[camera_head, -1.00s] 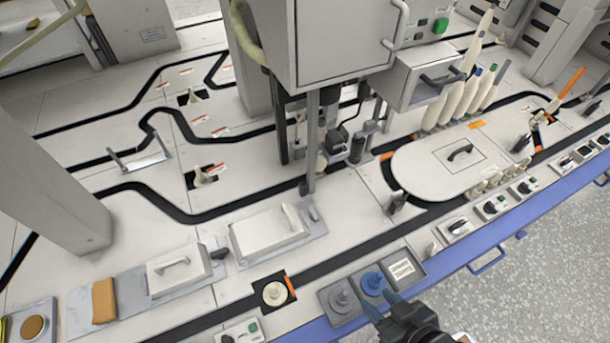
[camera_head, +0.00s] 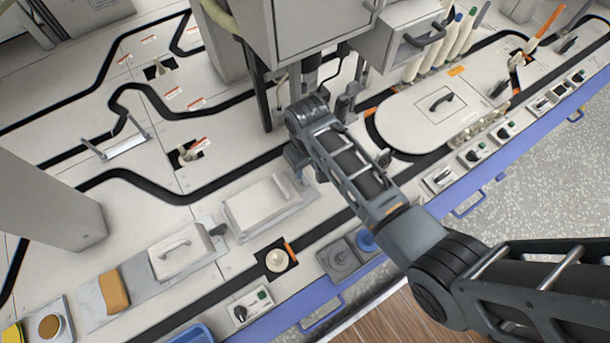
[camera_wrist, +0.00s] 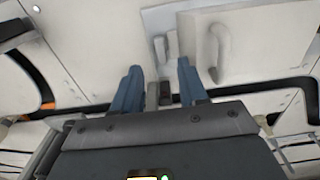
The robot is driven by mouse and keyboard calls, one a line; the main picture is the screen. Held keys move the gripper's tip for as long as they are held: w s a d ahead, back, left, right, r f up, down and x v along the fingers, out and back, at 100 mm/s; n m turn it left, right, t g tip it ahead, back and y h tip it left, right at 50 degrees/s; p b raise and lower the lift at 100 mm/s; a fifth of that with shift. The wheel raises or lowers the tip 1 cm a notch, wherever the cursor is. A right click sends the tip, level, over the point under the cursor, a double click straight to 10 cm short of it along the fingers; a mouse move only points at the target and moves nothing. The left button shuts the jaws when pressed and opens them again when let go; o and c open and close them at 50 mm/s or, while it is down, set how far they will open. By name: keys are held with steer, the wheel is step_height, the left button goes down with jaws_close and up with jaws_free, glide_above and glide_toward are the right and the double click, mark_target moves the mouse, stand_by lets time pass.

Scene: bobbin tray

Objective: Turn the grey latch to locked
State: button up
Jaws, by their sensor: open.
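A small grey piece that looks like the latch (camera_wrist: 160,56) stands beside the white lidded cover, at the edge of its plate, in the wrist view. My gripper (camera_wrist: 158,76) is open, its two blue fingers on either side of the lower end of this piece. I cannot tell whether they touch it, or which way the latch is turned. A darker block (camera_wrist: 166,92) also shows between the fingers. In the head view my arm reaches across the bench, with my gripper (camera_head: 303,172) at the cover's right end, hiding most of the latch there.
The white cover (camera_head: 255,212) has a raised handle (camera_wrist: 222,50). A second handled cover (camera_head: 177,262) lies to its left, with a dark lever near it. A cabinet (camera_head: 315,35) on posts stands just behind my gripper. A large oval lid (camera_head: 420,125) lies to the right.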

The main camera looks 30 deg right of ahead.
mark_target(305, 180)
steer(key=shift+w+f+b, duration=0.2)
steer(key=shift+f+b, duration=1.4)
steer(key=shift+f, duration=2.2)
jaws_close()
